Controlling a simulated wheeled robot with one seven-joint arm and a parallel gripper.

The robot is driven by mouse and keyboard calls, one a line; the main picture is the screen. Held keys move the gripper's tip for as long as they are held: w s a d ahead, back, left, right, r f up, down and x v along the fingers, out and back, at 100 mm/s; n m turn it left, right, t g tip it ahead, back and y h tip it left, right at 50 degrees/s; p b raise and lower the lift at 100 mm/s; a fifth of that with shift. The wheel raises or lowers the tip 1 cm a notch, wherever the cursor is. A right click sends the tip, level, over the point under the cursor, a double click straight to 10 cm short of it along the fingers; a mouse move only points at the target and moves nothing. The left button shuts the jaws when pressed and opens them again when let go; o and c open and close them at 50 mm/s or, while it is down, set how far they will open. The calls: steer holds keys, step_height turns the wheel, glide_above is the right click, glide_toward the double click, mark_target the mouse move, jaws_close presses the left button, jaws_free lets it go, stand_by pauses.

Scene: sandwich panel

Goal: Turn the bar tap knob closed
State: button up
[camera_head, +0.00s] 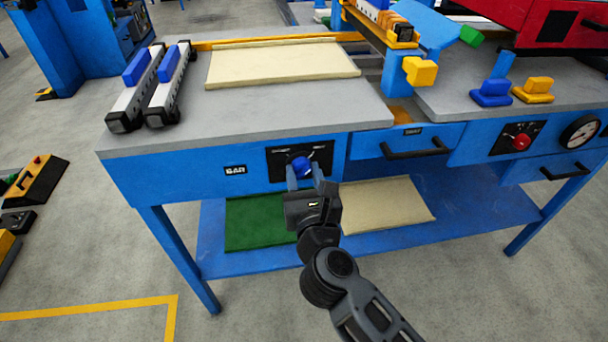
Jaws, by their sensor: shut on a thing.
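The bar tap knob (301,166) is a blue knob on a black plate (284,152) on the blue front face of the bench. A label reading "BAR" (235,170) is to the left of the plate. My gripper (303,176) reaches up to the knob from below, its two fingers on either side of it. It is shut on the knob. The fingers and wrist hide the lower part of the knob, and its exact angle is hard to tell.
A blue drawer with a black handle (415,150) is to the right, then a red knob (521,142) and a round gauge (580,131). Cream panel (283,62) and two clamp bars (168,85) lie on the bench top (250,117). A lower shelf (462,200) holds green and cream sheets.

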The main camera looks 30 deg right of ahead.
steer(key=shift+c, duration=1.2)
steer(key=shift+r+p, duration=0.1)
steer(key=shift+p, duration=0.3)
steer(key=shift+r+n+p, duration=0.1)
steer(key=shift+n+p, duration=1)
steer(key=shift+p, duration=0.05)
steer(key=n+p, duration=1)
steer(key=n, duration=0.1)
steer(key=shift+n, duration=0.3)
steer(key=shift+n+p, duration=1.3)
steer(key=shift+n, duration=0.7)
